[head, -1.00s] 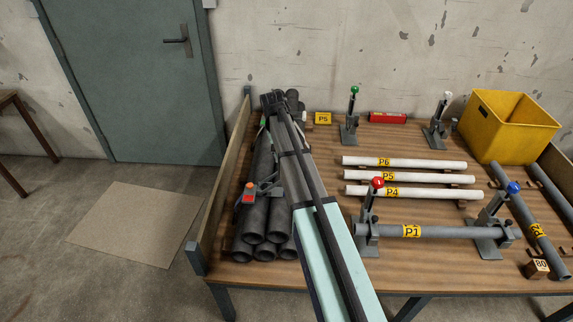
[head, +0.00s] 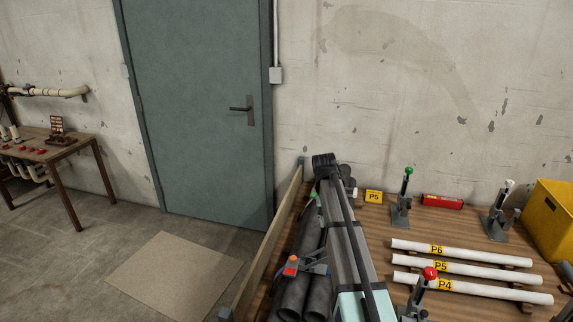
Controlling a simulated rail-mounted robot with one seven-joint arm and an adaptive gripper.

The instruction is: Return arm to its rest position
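My arm runs up the picture from the bottom centre in the head view, over the left end of the workbench (head: 378,212). It has pale teal and dark grey links and ends in a dark rounded part at the far side, near the wall. I can make out no gripper fingers there or anywhere else in view. Whether my gripper holds anything does not show. A stack of dark pipes (head: 296,292) lies under and beside the arm, partly hidden by it. A grey clamp-like piece with an orange part (head: 291,267) sits on the stack.
White pipes labelled P6 (head: 480,253), P5 and P4 lie right of my arm. Upright clamps with green (head: 408,171), white (head: 509,184) and red (head: 430,273) knobs stand near. A yellow bin (head: 555,220) is at the right edge. A wooden board (head: 268,240) edges the bench's left side.

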